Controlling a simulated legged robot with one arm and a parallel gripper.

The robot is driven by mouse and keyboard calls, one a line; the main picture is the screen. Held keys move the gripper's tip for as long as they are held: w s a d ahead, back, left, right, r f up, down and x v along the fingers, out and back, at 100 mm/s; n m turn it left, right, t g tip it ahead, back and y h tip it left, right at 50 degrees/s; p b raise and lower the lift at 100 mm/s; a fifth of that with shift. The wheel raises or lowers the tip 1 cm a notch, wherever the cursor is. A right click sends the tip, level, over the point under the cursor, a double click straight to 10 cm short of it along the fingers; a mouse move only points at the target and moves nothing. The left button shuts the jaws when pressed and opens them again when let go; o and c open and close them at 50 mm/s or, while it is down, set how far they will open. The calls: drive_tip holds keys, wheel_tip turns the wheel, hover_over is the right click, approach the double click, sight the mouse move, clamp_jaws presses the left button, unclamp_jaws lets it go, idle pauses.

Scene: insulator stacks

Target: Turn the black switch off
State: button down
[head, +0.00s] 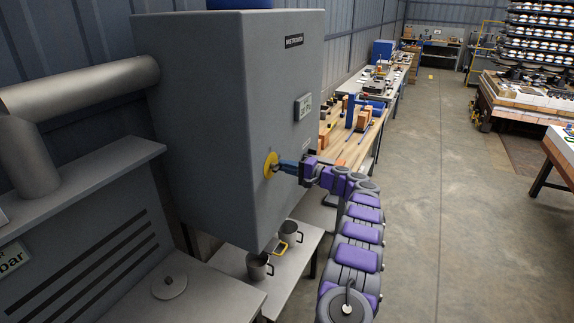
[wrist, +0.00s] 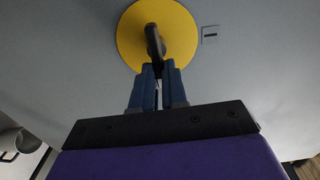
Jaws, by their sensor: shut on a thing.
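The black switch (wrist: 153,40) is a dark handle on a round yellow plate (wrist: 181,31), seen in the wrist view. In the head view the yellow plate (head: 269,165) sits low on the front face of the grey cabinet (head: 204,120). My gripper (wrist: 158,68) is shut on the black switch, with its blue fingers on either side of the handle's near end. It also shows in the head view (head: 279,166), reaching to the plate from the right. The fingers hide part of the handle. A small label (wrist: 210,34) is right of the plate.
Metal mugs (head: 258,266) stand on a low table (head: 233,262) below. A workbench (head: 345,145) with tools runs along the wall behind.

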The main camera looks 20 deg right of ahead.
drive_tip(key=shift+f, duration=0.25)
drive_tip(key=c, duration=1.2)
unclamp_jaws()
drive_tip(key=shift+w+d, duration=0.15)
drive_tip(key=shift+o, duration=0.2)
drive_tip(key=shift+r, duration=0.1)
drive_tip(key=v, duration=1.7)
drive_tip(key=shift+d, duration=0.3)
